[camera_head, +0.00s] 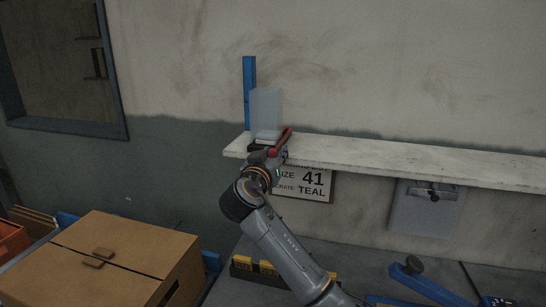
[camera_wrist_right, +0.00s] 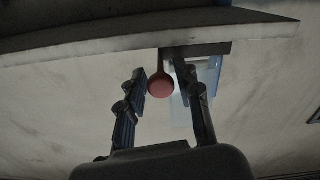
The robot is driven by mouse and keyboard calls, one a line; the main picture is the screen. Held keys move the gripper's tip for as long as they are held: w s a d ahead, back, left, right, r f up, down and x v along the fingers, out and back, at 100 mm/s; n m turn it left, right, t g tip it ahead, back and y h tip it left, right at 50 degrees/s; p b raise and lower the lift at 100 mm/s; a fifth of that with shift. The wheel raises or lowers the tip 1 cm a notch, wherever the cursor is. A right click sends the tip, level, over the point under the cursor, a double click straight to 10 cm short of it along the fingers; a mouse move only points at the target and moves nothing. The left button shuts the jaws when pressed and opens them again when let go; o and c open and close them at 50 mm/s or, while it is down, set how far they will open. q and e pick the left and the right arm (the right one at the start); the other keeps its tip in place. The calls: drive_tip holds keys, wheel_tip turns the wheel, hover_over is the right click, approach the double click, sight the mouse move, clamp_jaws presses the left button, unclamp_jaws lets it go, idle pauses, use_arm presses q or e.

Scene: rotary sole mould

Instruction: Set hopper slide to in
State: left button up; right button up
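The hopper (camera_head: 265,108) is a pale translucent box standing on the white shelf against a blue upright (camera_head: 249,85). A red slide handle (camera_head: 280,144) sticks out at its base, over the shelf's front edge. In the right wrist view its round red end (camera_wrist_right: 160,86) shows between the fingers, on a dark bar under the hopper's bluish body (camera_wrist_right: 208,75). My right gripper (camera_head: 268,153) is at the handle, with its fingers (camera_wrist_right: 164,80) apart on either side of the red end. No clear grip on it shows. My left gripper is not in view.
A brown cardboard-like box (camera_head: 130,245) stands at lower left. A yellow-black block (camera_head: 255,268) and blue lever (camera_head: 425,285) lie below.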

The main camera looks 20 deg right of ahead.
drive_tip(key=shift+o, duration=0.5)
drive_tip(key=shift+w+f, duration=0.1)
drive_tip(key=shift+s+a, duration=0.2)
drive_tip(key=shift+s, duration=0.05)
drive_tip(key=v, duration=1.1)
drive_tip(key=shift+s, duration=0.15)
drive_tip(key=shift+a+f, duration=0.1)
drive_tip(key=shift+a, duration=0.05)
